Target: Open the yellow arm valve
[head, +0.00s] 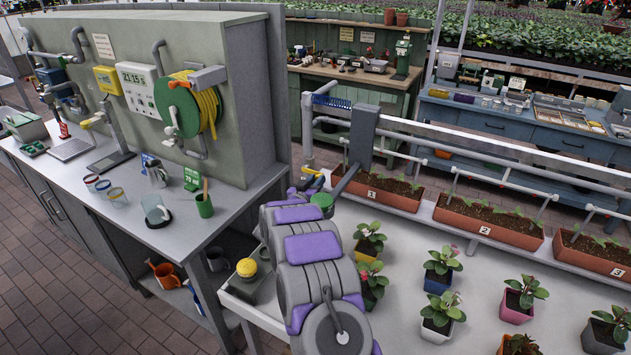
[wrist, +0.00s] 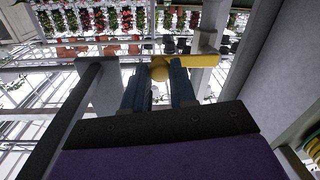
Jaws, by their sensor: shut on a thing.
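The yellow arm valve (wrist: 193,62) shows in the wrist view as a yellow lever with a rounded knob at its left end. The knob sits between the two dark fingers of my gripper (wrist: 159,73), which are shut on it. The lever runs right from the knob to a grey pipe (wrist: 208,45). In the head view, a small bit of yellow valve (head: 319,181) shows beyond my purple and grey arm, by the pipework. My gripper (head: 308,183) is there too, small and partly hidden by the arm.
Planter boxes (head: 490,221) and a pipe rail (head: 470,148) lie to the right, above a white bench (head: 405,285) with several potted plants. A counter (head: 165,232) with a hose reel (head: 190,107) above it stands left. A grey upright panel (head: 363,133) is close to the gripper.

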